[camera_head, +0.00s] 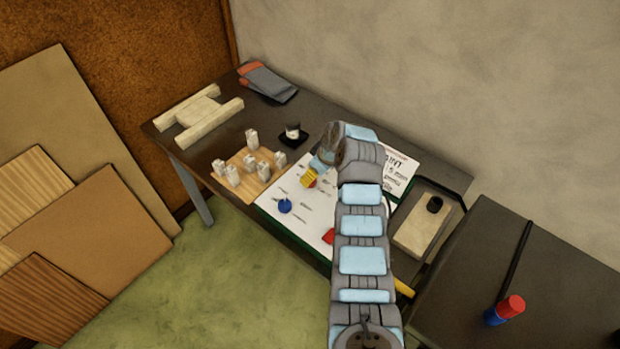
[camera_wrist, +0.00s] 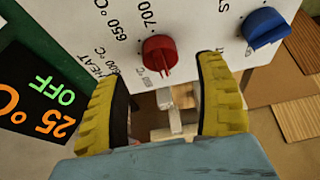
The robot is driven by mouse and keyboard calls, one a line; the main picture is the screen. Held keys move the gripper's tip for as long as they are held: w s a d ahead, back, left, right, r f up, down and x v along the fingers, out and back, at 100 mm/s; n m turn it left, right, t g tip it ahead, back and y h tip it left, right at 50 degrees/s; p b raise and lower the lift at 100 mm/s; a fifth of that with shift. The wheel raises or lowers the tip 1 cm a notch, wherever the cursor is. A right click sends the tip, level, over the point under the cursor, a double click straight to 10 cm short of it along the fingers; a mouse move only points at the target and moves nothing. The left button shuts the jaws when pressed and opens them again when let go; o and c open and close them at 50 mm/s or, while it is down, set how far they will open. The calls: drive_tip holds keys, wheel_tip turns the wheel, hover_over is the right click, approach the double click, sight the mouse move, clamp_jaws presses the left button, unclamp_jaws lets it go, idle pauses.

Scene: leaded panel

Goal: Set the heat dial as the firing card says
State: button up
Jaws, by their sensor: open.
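The red heat dial (camera_wrist: 160,50) sits on a white panel face (camera_wrist: 205,22), with "HEAT", "650 °C" and "700" printed near it. Its ridge points down in the wrist view, towards my gripper; I cannot tell which mark it matches. My gripper (camera_wrist: 163,82) is open and empty, with a yellow finger on either side below the dial, apparently not closed on it. In the head view my gripper (camera_head: 309,178) is over the white panel, partly hidden by my arm. A white sheet with print (camera_head: 400,172) stands behind my arm; I cannot read its setting or tell whether it is the firing card.
A blue dial (camera_wrist: 267,27) is right of the red one. A dark display (camera_wrist: 40,95) reads "25 °C" and "OFF". A board with several pale pieces (camera_head: 248,175) and a small dark stand (camera_head: 293,135) are left of my gripper. A tray (camera_head: 425,225) is at the right.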

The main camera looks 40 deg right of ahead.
drive_tip(key=shift+x, duration=2.25)
drive_tip(key=shift+a, duration=0.1)
drive_tip(key=c, duration=1.2)
